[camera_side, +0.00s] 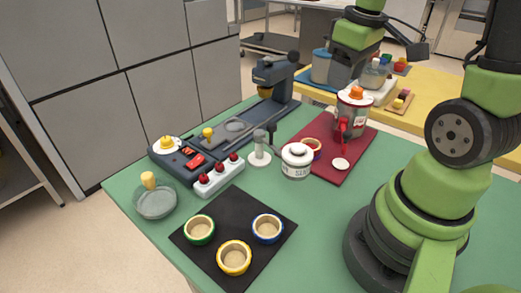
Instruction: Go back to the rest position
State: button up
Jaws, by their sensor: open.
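My gripper (346,68) is at the upper middle of the side view, at the end of my green and black arm. It is above the back part of the green table, close to the grey and red pot with an orange knob (353,97). It is open. Its fingertips are small and dark here, and I cannot make them out clearly. I see nothing held in it.
A black mat (215,243) holds three ringed cups. A dark machine (274,80), a switch strip (219,177) and a glass bowl (156,203) stand left.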

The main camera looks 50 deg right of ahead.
jog(key=s+a+r+m+t+y, duration=0.1)
jog(key=s+a+r+t, duration=0.1)
jog(key=a+r, duration=0.2)
jog(key=s+a+r+m+t+y, duration=0.1)
jog(key=s+a+r+m+t, duration=0.1)
jog(key=a, duration=0.8)
notch_tip(320, 180, up, 2)
jog(key=shift+s+a+r+t+y, duration=0.15)
jog(key=shift+s+a+t+y, duration=0.15)
jog(key=shift+s+t, duration=0.45)
